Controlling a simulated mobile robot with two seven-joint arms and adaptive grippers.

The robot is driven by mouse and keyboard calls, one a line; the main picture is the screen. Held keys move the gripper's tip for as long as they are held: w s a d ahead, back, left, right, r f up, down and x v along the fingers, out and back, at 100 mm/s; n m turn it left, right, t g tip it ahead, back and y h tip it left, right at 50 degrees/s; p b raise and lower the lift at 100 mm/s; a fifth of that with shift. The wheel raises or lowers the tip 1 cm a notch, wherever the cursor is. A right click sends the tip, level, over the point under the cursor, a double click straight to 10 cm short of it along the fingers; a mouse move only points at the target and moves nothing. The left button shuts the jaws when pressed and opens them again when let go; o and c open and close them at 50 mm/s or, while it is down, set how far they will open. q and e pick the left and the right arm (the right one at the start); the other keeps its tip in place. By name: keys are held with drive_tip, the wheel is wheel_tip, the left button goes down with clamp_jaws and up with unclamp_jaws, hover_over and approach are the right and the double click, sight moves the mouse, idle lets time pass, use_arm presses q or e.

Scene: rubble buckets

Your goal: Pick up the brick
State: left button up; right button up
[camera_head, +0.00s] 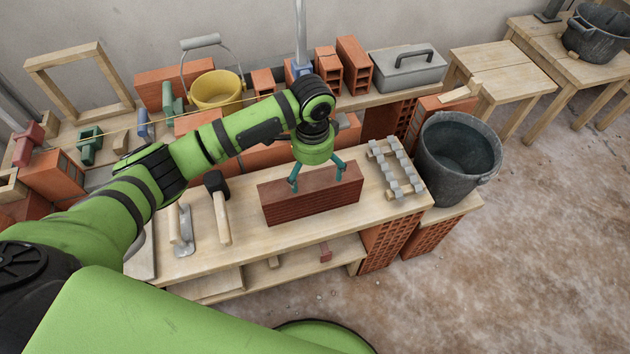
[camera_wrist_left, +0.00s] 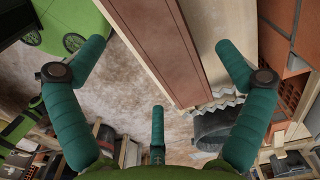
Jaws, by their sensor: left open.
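A dark red brick (camera_head: 312,203) lies lengthwise on the wooden workbench (camera_head: 280,234), its ribbed long side facing me. My left gripper (camera_head: 317,178) points down just above it, with its teal fingers spread and nothing held. In the head view the fingertips overlap the brick's top edge; I cannot tell whether they touch it. In the left wrist view the brick's smooth top face (camera_wrist_left: 180,40) runs diagonally between the open left gripper's upper fingers (camera_wrist_left: 160,60). My right gripper is in neither view.
A hammer (camera_head: 219,210) and a trowel (camera_head: 183,232) lie left of the brick. A grey toothed piece (camera_head: 397,170) lies to its right, near a dark bucket (camera_head: 456,160). A yellow bucket (camera_head: 217,89), more bricks and a grey toolbox (camera_head: 408,73) stand behind.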

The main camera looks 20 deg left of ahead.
sight(312, 185)
use_arm(q)
drive_tip(key=shift+s+a+f, duration=0.1)
drive_tip(key=shift+f, duration=0.25)
drive_tip(key=shift+s+f, duration=0.15)
drive_tip(key=shift+f, duration=0.25)
drive_tip(key=f, duration=0.4)
drive_tip(key=shift+s+f, duration=0.2)
drive_tip(key=shift+f, duration=0.3)
drive_tip(key=shift+c, duration=1.2)
drive_tip(key=c, duration=1.3)
drive_tip(key=shift+w+r, duration=0.15)
drive_tip(key=shift+c, duration=0.2)
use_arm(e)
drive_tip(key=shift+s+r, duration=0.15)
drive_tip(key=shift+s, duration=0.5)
